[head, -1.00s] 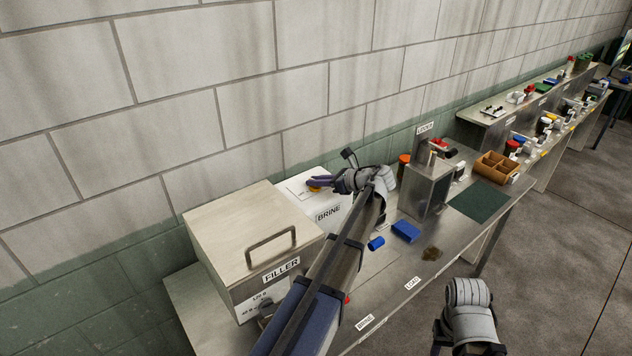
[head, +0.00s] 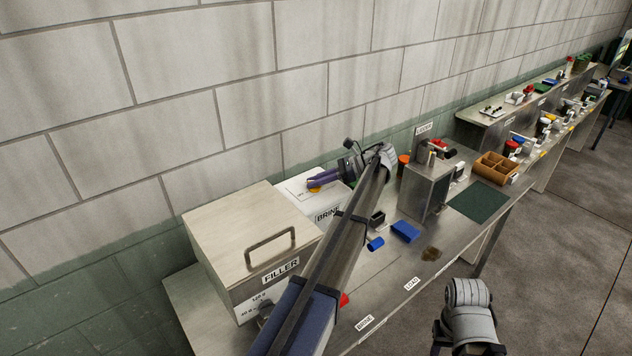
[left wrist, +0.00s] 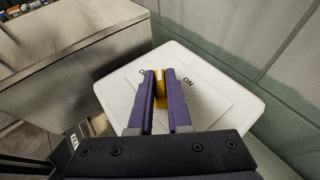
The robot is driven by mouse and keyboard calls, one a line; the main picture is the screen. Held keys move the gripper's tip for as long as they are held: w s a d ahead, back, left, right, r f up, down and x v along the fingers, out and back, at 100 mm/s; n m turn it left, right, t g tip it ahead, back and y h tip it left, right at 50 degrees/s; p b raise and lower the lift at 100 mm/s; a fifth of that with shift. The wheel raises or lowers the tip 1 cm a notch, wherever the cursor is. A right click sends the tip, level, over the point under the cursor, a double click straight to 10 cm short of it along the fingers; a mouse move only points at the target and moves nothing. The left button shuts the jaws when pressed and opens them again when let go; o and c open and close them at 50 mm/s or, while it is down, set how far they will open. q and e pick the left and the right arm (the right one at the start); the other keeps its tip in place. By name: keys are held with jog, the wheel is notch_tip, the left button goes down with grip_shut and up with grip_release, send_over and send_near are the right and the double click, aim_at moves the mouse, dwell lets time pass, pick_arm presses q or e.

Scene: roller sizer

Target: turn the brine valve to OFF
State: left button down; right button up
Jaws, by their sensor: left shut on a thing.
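The brine box is a white box (head: 329,215) marked BRINE, against the wall beside the filler. Its top plate carries a yellow valve handle (head: 315,189), mostly hidden by my fingers. In the left wrist view the yellow handle (left wrist: 160,92) lies between the two purple fingers. An ON label (left wrist: 188,83) shows right of the fingers; another label left of them is partly covered, only an O being readable. The handle's end is between the two labels. My left gripper (head: 316,182) is shut on the handle. My right gripper is out of view; only part of that arm shows.
The filler (head: 250,250), a large box with a handle on its lid, stands left of the brine box. On the bench right of my arm are a blue block (head: 405,231), a small blue cylinder (head: 376,243) and a metal box (head: 426,190). Bench space near the front edge is clear.

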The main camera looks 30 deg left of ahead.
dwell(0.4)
pick_arm(q)
jog(key=c, duration=0.9)
grip_release()
jog(key=shift+o, duration=0.2)
